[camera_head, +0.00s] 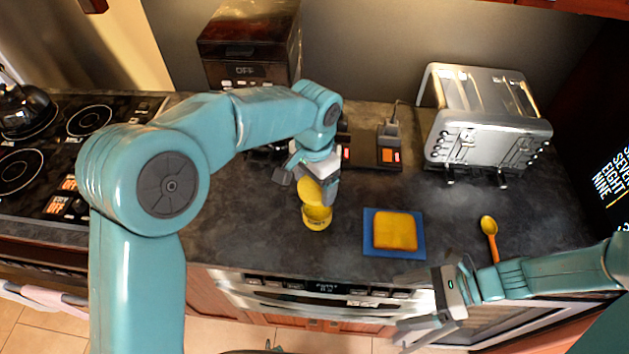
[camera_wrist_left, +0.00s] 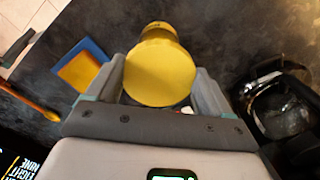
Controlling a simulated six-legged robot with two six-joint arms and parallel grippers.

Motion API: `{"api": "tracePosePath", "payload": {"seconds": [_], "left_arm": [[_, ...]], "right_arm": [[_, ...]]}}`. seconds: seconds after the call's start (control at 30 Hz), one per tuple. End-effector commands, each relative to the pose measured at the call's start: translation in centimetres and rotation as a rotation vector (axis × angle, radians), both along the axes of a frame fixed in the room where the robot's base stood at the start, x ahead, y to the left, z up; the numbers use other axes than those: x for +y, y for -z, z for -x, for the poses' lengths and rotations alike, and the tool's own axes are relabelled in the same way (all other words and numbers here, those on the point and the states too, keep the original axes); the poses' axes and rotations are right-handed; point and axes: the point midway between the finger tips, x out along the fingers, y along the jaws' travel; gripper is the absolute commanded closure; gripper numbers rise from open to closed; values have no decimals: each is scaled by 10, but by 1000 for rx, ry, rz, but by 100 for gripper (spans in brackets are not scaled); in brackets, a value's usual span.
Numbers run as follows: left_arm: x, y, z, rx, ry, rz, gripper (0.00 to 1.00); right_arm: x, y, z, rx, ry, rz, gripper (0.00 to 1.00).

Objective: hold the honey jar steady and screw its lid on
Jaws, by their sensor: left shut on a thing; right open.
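My left gripper (camera_head: 307,180) is shut on the yellow lid (camera_head: 310,190), just above the yellow honey jar (camera_head: 317,216). The jar stands upright on the dark counter. In the left wrist view the round lid (camera_wrist_left: 160,72) sits between the two fingers (camera_wrist_left: 162,88), with part of the jar (camera_wrist_left: 158,30) beyond it. The lid looks offset and tilted relative to the jar; I cannot tell if they touch. My right gripper (camera_head: 428,308) is open and empty near the counter's front edge, right of and nearer than the jar.
Yellow bread on a blue board (camera_head: 369,248) lies right of the jar. An orange spoon (camera_head: 489,236) lies further right. A silver toaster (camera_head: 483,130) and a coffee machine (camera_head: 250,45) stand at the back. A stove (camera_head: 70,150) is at the left.

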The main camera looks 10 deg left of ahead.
Motion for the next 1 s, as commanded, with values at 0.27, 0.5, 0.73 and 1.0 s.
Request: {"api": "tracePosePath", "payload": {"seconds": [0.27,0.5,0.73,1.0], "left_arm": [[0,0,0,0,0,0,51],[0,0,0,0,0,0,51],[0,0,0,0,0,0,51],[0,0,0,0,0,0,51]], "right_arm": [[30,-16,-116,-82,67,-179,4],[82,-10,-183,-222,12,-238,4],[104,-9,-199,-262,-4,-258,4],[138,2,-198,-261,-5,-258,4]]}}
